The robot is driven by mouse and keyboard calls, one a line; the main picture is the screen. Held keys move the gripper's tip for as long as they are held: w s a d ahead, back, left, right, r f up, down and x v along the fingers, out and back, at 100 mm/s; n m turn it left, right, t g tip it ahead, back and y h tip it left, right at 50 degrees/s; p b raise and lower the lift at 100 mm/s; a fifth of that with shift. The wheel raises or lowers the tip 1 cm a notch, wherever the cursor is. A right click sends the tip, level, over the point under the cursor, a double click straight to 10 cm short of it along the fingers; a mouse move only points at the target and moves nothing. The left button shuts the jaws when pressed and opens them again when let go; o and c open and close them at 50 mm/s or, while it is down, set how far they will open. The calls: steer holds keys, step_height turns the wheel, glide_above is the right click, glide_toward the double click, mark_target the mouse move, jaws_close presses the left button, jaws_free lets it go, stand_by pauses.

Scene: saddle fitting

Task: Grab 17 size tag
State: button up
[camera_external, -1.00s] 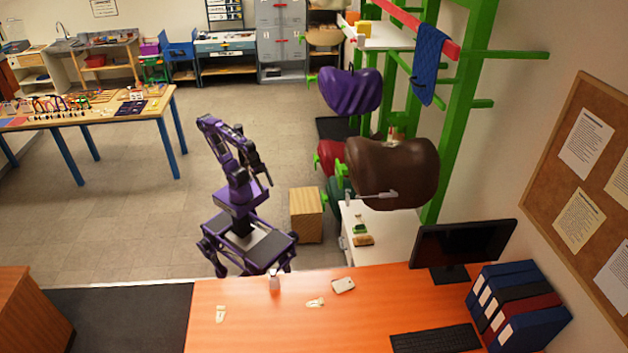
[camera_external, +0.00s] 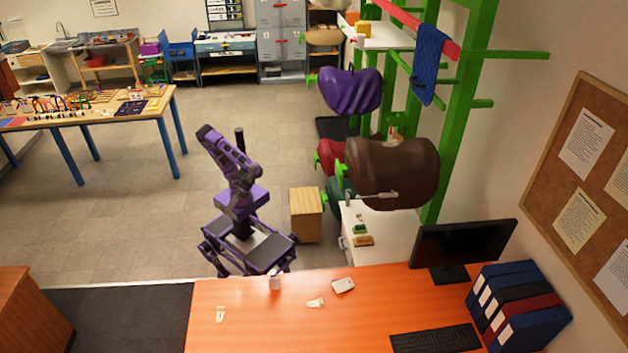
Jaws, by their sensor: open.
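Two small white tags lie flat on the orange desk, a left one (camera_external: 220,314) and a right one (camera_external: 315,302). Any number on them is too small to read, so I cannot tell which is the 17 size tag. My purple arm stands folded over its base, beyond the desk's far edge. My gripper (camera_external: 240,139) seems to be the thin dark upright end of the arm. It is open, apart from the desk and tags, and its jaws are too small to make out.
The orange desk (camera_external: 270,335) also bears a small white bottle (camera_external: 275,282), a white box-like item (camera_external: 343,285), a monitor (camera_external: 462,243), a keyboard (camera_external: 436,338) and binders (camera_external: 515,305). A wooden box (camera_external: 306,214) stands right of my base. Floor to the left is open.

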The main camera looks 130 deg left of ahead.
steer(key=w+d+r+n+g+h, duration=0.1)
steer(key=w+d+r+h, duration=0.15)
steer(key=r, duration=0.25)
steer(key=w+d+r+n+g+h, duration=0.1)
steer(key=r+h, duration=0.3)
steer(key=r, duration=0.2)
steer(key=w+a+r+g+h+b, duration=0.1)
steer(key=a+r+h, duration=0.2)
steer(key=r, duration=0.3)
steer(key=w+a+r+g+h+b, duration=0.1)
steer(key=w+a+r+h, duration=0.1)
steer(key=a+r+h, duration=0.3)
steer(key=w+a+f+n+t+y+p, duration=0.1)
steer(key=w+a+f+n+t, duration=0.35)
steer(key=w+a+t, duration=0.35)
steer(key=w+a+f+n+t+y+p, duration=0.1)
steer(key=w+a+f+n+t+y, duration=0.1)
steer(key=w+a+f+n+t, duration=0.5)
steer(key=n+t+y+p, duration=0.1)
steer(key=n+y, duration=0.2)
steer(key=y, duration=0.6)
glide_toward(273, 275)
steer(key=shift+x, duration=5.7)
steer(key=shift+s+d+f, duration=0.1)
steer(key=shift+f, duration=0.1)
